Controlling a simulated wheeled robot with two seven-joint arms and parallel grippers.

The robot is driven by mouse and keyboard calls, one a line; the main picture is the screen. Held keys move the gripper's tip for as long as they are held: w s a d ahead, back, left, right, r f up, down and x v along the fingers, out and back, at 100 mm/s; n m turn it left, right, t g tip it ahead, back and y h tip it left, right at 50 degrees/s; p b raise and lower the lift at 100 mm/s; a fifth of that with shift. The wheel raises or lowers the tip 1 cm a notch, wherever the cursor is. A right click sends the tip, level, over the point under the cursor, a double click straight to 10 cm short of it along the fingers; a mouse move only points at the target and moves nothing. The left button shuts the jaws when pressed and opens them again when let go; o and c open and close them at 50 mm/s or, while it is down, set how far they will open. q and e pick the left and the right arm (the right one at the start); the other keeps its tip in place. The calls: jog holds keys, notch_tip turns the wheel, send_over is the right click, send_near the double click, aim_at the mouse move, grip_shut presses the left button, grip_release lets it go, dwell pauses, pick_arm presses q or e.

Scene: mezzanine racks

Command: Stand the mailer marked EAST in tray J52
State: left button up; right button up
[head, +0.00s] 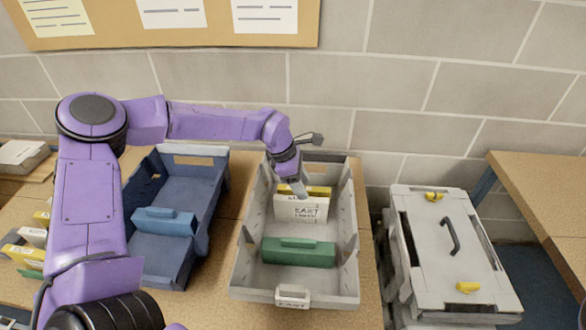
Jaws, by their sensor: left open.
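The white mailer marked EAST (300,211) stands roughly upright inside the grey tray (240,262), towards its back half. A second line of print under EAST is too small to read surely. My left gripper (294,188) is open at the mailer's top edge, coming down from behind and above; I cannot tell whether it touches it. The grey tray has a white front label (292,297) that seems to read EAST; I cannot make out J52 anywhere.
A yellow item (319,191) is just behind the mailer, and a green divider (298,252) stands in front of it. A blue tray (165,265) with a blue divider (165,221) is to the left. A grey lidded case (452,270) is to the right.

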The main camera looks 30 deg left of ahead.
pick_arm(q)
jog(key=b+v, duration=0.1)
jog(key=v, duration=0.8)
jog(key=shift+s, duration=0.1)
